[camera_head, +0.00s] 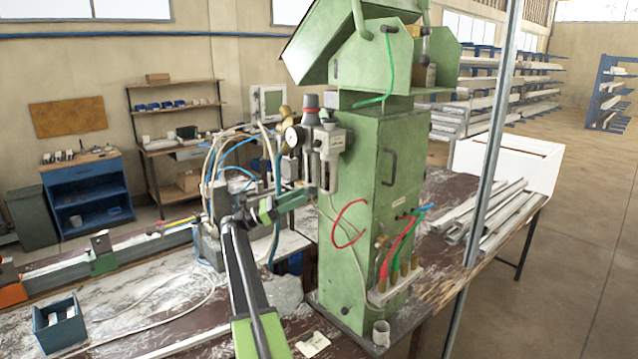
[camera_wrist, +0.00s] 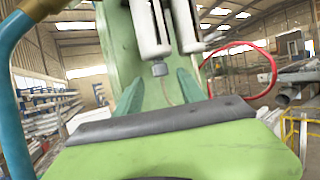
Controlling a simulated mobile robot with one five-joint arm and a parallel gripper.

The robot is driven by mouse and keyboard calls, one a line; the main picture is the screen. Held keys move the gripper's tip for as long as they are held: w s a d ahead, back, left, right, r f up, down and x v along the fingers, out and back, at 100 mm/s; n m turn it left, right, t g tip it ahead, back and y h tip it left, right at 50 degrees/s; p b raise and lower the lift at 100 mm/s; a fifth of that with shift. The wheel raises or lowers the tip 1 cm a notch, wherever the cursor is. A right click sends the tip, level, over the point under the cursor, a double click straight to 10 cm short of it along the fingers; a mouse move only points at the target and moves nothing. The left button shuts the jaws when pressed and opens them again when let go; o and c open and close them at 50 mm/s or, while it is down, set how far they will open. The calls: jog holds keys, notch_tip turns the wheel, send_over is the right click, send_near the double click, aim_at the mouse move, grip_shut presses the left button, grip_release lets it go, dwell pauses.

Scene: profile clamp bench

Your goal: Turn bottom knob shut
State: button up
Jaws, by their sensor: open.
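A small dark grey knob (camera_wrist: 160,69) hangs under the left of two pale bowls (camera_wrist: 147,28) in the wrist view. It looks like the bottom knob. My gripper (camera_wrist: 160,79) is open below it. One teal finger stands to each side of the knob in that picture, and I cannot tell whether either touches it. In the head view my gripper (camera_head: 309,190) reaches up to the lower end of the grey filter and regulator unit (camera_head: 328,143) on the green machine cabinet (camera_head: 372,220). The knob itself is not clear there.
A round gauge (camera_head: 293,136) and looping hoses (camera_head: 238,140) lie close left of the unit. A red hose (camera_head: 336,228) loops on the cabinet below it. A metal post (camera_head: 490,150) stands at right. A small blue box (camera_head: 59,325) sits on the bench at left.

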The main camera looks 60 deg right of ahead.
jog(key=p+x, duration=0.2)
jog(key=x, duration=0.6)
jog(key=shift+c, duration=0.4)
grip_shut()
jog(key=n+t+h, duration=0.2)
jog(key=n+t, duration=0.1)
jog(key=t, duration=0.3)
jog(key=w+n+t+h, duration=0.1)
jog(key=n+t+h, duration=0.2)
jog(key=t, duration=0.3)
jog(key=w+d+n+t+h, duration=0.1)
jog(key=n+t+h, duration=0.2)
jog(key=n+t, duration=0.2)
jog(key=shift+t, duration=1.1)
jog(key=shift+w+a+n+t+y, duration=0.1)
jog(key=shift+w+n+t+y, duration=0.2)
jog(key=shift+n+t, duration=0.75)
jog(key=shift+w+d+n+t+y, duration=0.1)
jog(key=shift+n+t+y, duration=0.3)
jog(key=shift+t, duration=1.3)
jog(key=shift+w+a+n+t+y, duration=0.1)
jog(key=shift+w+n+t+y, duration=0.15)
jog(key=shift+n+t, duration=0.8)
